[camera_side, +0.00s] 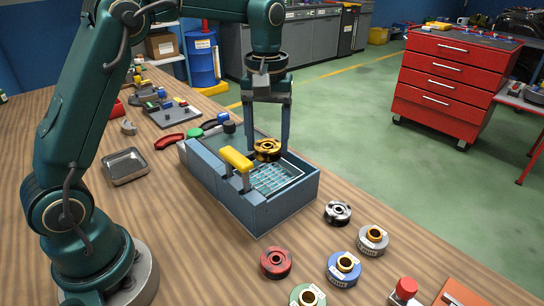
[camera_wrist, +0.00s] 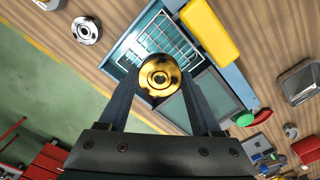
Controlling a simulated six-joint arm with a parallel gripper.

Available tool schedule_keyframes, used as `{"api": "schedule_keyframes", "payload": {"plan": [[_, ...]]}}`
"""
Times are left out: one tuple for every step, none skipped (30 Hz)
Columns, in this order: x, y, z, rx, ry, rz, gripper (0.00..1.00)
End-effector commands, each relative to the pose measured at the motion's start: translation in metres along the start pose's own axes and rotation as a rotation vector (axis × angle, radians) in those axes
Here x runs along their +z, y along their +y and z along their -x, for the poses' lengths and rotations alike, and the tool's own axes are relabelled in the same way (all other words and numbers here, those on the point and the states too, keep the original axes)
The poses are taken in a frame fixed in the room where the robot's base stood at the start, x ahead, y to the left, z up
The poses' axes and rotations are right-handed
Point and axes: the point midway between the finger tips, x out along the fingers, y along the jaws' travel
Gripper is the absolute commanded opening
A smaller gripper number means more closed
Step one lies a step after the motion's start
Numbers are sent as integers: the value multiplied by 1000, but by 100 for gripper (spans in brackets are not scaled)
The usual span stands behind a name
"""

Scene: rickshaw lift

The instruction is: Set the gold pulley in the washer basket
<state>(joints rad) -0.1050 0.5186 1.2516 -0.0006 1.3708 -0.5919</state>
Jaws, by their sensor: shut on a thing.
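The gold pulley (camera_side: 267,149) is held between the two fingers of my gripper (camera_side: 268,150), which is shut on it. In the side view it hangs over the blue-grey washer box, close to the yellow handle (camera_side: 236,159). The washer basket (camera_side: 277,179) is a wire grid inside the open front part of the box. In the wrist view the gold pulley (camera_wrist: 159,76) sits between the fingers, with the wire basket (camera_wrist: 166,38) beyond it. The pulley looks above the basket rather than resting in it; the exact height is hard to tell.
Several other pulleys stand in front of the box, among them a silver-black one (camera_side: 337,212), a red one (camera_side: 276,262) and a blue one (camera_side: 343,268). An empty metal tray (camera_side: 125,167) lies to the left. The yellow handle (camera_wrist: 210,30) rises beside the basket.

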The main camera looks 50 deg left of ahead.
Motion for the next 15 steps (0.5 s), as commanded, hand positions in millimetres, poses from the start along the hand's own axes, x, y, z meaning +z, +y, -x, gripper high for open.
{"api": "schedule_keyframes", "payload": {"plan": [[1,0,-5,-2,-3,-1,0],[1,0,-8,-2,-3,-1,0],[1,0,-12,-2,-3,-1,0],[1,0,-15,-2,-3,-1,0],[1,0,-18,-2,-4,-1,0],[1,0,-22,-2,-3,-2,0],[1,0,-25,-2,-4,-2,0],[1,0,-27,-2,-3,-2,0],[1,0,-31,-2,-3,-2,0],[1,0,-33,-2,-3,-2,0],[1,0,-36,-1,-2,-2,0],[1,0,-39,-1,-2,-2,0],[1,0,-41,-1,-2,-2,0],[1,0,-43,-1,-2,-2,0],[1,0,-45,-1,-2,-2,0]]}}
